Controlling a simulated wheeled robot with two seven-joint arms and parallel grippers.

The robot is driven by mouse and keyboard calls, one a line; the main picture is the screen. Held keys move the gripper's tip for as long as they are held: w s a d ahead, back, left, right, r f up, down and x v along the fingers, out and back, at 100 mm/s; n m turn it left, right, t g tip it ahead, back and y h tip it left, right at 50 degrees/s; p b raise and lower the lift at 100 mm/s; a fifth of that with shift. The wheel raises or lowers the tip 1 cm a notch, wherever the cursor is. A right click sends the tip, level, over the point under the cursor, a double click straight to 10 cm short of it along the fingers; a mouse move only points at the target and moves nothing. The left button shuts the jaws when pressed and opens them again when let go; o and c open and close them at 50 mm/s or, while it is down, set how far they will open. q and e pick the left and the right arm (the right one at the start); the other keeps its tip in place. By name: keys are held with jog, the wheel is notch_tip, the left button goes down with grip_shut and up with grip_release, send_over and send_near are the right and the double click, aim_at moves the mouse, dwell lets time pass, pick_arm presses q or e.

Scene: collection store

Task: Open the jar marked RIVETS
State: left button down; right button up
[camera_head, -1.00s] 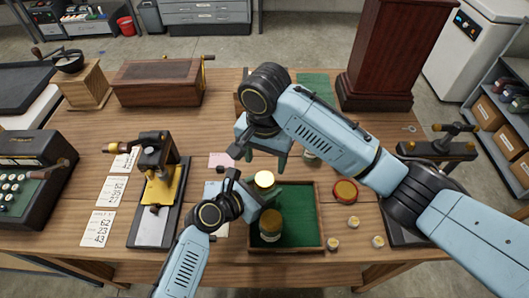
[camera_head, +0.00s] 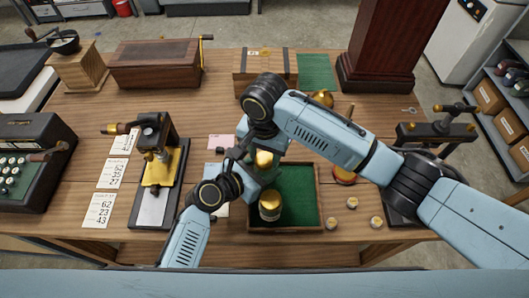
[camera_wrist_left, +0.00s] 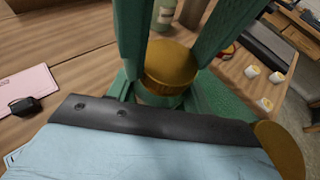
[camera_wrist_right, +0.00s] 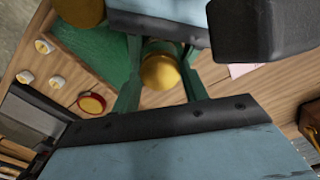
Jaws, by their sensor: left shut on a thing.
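A second gold-lidded jar (camera_head: 270,206) stands in the tray (camera_head: 320,205). I cannot read RIVETS on either jar.
A red-rimmed round item (camera_head: 343,178) and several small pale-topped pieces (camera_head: 351,203) lie right of the tray. A hand press (camera_head: 158,175) stands left, and a wooden box (camera_head: 265,70) at the back. My right arm crosses the table's right half.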

jog(key=c, duration=0.3)
jog(key=shift+n, duration=1.8)
jog(key=shift+c, duration=0.2)
jog(key=o, duration=1.1)
jog(key=shift+r, duration=2.3)
pick_arm(q)
jog(key=c, duration=0.5)
grip_release()
jog(key=shift+a, duration=0.1)
